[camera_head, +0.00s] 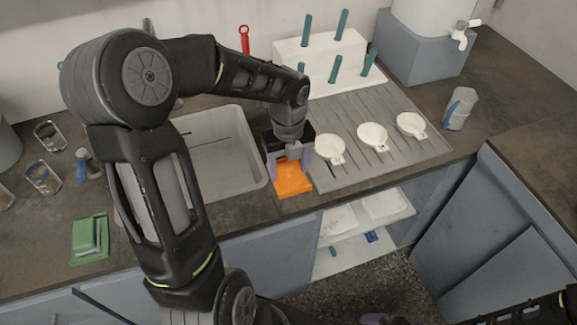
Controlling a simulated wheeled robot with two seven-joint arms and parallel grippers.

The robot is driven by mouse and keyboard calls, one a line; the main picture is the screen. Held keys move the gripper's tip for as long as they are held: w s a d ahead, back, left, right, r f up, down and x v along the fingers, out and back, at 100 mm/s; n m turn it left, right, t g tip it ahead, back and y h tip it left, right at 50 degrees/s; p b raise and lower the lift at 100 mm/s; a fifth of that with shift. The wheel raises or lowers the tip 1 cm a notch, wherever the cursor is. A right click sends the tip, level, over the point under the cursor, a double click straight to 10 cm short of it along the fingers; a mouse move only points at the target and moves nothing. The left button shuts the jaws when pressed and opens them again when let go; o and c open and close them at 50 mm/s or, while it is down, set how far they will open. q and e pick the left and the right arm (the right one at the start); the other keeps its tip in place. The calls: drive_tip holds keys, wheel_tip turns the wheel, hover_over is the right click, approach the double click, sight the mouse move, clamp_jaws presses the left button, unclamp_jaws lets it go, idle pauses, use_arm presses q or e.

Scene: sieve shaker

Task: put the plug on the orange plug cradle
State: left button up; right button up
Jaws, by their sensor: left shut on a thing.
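The orange plug cradle (293,188) lies on the counter between the sink and the grooved draining area. My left gripper (290,162), with pale purple fingers, points down right over the cradle and covers its back part. It is shut on a small grey thing between the fingers, which I take to be the plug (293,153); it is mostly hidden by the gripper. I cannot tell whether it touches the cradle. My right gripper (376,319) shows only as a purple bit at the bottom edge, so its opening cannot be seen.
A white sink (258,176) is to the left of the cradle. Several white round lidded pieces (372,136) stand on the draining area (350,175). Behind is a white block with teal pegs (320,60). A green item (90,238) and glasses (48,134) are at left.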

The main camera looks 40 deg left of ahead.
sight(289, 167)
use_arm(q)
drive_tip(key=o, duration=1.4)
drive_tip(key=shift+o, duration=0.2)
drive_tip(key=shift+r, duration=0.1)
wheel_tip(289, 167, up, 12)
